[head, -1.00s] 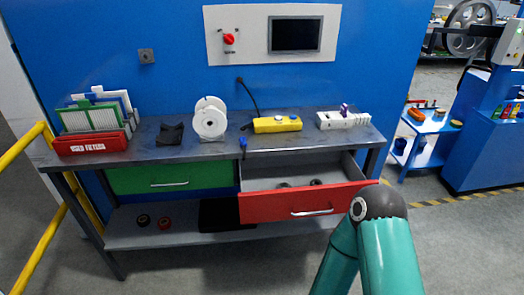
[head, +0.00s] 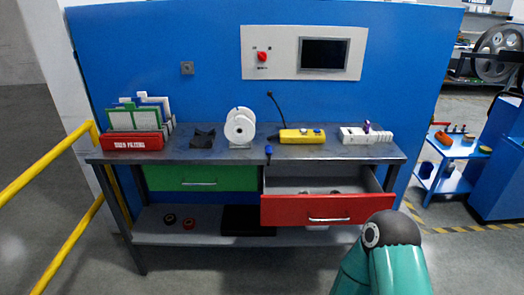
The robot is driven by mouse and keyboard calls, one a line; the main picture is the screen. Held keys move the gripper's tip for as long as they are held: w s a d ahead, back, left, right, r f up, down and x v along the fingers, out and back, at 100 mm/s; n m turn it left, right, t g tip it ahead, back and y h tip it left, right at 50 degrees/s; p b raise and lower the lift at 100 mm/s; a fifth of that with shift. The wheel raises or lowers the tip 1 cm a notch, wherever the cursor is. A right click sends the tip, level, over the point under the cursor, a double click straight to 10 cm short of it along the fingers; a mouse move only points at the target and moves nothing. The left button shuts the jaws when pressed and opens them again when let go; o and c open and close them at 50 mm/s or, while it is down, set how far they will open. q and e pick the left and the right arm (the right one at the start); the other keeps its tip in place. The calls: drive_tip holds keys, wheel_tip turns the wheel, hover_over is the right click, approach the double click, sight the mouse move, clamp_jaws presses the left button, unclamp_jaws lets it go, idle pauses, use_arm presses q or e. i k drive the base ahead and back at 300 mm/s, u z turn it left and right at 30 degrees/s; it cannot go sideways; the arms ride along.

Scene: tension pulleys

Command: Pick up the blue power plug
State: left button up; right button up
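A small blue item (head: 268,152), which looks like the blue power plug, is at the front edge of the grey workbench (head: 225,155), just above the left end of the open red drawer. It is too small to see its exact shape or whether a cord joins it. A black cable (head: 278,108) comes out of the blue wall and runs down behind the yellow box (head: 302,136). Neither of my grippers is in view. Only a teal arm link of mine with a dark joint shows at the lower right, in front of the drawer's right end.
The red drawer (head: 290,212) stands open with small dark parts inside; the green drawer (head: 165,178) is shut. A white spool (head: 240,126), red filter box (head: 132,142) and white power strip (head: 352,136) stand on the bench. A yellow rail (head: 50,162) is at left.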

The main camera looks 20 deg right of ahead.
sight(269, 148)
drive_tip(key=i, duration=0.9)
drive_tip(key=z, duration=0.05)
